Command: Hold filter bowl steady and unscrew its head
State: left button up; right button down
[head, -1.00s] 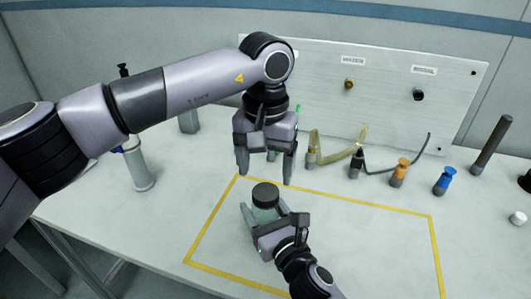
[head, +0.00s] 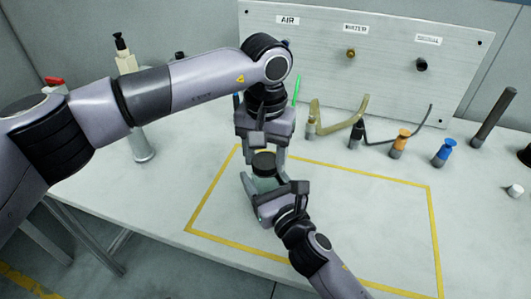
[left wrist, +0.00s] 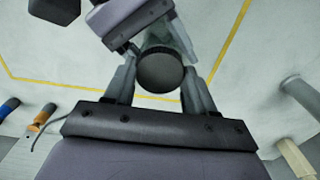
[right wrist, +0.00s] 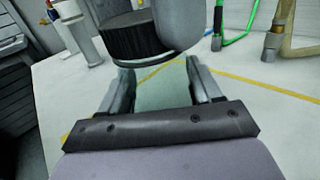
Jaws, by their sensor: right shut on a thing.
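The filter bowl (right wrist: 163,88) is pale green and see-through, upright within the yellow outline. Its black round head (head: 263,162) sits on top and shows ribbed in the right wrist view (right wrist: 130,42). My right gripper (head: 264,188) is shut on the bowl from the front, one finger on each side. My left gripper (head: 264,150) points down from above with its fingers on both sides of the head.
A metal panel (head: 375,90) with labelled ports stands behind. Hoses, an orange fitting (head: 400,142), a blue fitting (head: 445,152) and a dark rod (head: 493,115) stand at the back right. A pump bottle (head: 126,58) is behind my left arm. The outline's right part is clear.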

pick_arm(q)
jog(key=n, duration=2.1)
jog(key=shift+r+n, duration=0.1)
jog(key=shift+n, duration=0.2)
jog(key=n, duration=0.7)
jog(key=shift+n, duration=0.3)
jog(key=n, duration=2.4)
jog(key=shift+r+n, duration=0.1)
jog(key=shift+n, duration=0.3)
